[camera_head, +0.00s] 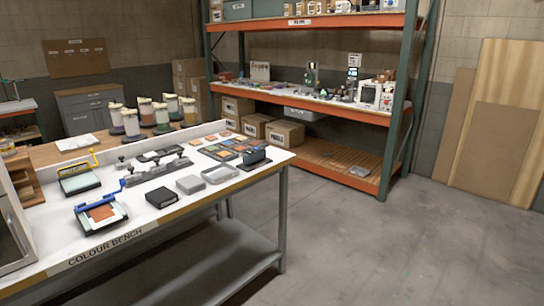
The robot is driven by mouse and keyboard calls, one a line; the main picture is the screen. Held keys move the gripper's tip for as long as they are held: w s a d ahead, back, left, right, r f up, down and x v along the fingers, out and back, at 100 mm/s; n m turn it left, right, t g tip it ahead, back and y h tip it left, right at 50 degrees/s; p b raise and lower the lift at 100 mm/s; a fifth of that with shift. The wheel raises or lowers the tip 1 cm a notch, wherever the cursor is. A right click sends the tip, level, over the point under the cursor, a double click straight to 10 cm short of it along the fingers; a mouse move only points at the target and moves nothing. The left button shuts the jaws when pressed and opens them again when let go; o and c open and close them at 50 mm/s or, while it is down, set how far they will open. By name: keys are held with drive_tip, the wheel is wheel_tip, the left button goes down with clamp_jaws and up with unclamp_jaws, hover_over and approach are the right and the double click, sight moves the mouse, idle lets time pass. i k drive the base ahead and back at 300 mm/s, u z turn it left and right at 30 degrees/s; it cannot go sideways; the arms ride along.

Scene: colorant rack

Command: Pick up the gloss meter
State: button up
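I cannot tell for certain which device is the gloss meter. Small box-shaped devices stand along the front right of the white-topped colour bench (130,232). A dark block-shaped device (254,158) sits near the right end, on or beside a dark base. To its left are a light grey open-looking case (220,174), a smaller grey box (190,184) and a dark grey box (161,197). Their labels are too small to read. My gripper is not in view.
Drawdown boards with blue (101,212) and yellow (79,179) bars lie at the left of the bench. Coloured sample cards (232,147) lie behind the devices. An orange-beamed rack (310,101) with cartons stands behind. The concrete floor (390,250) at right is clear.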

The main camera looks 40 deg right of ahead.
sight(252, 156)
drive_tip(key=u, duration=0.9)
drive_tip(key=k, duration=0.2)
drive_tip(key=z, duration=3.45)
drive_tip(key=i, duration=1)
drive_tip(key=z, duration=0.1)
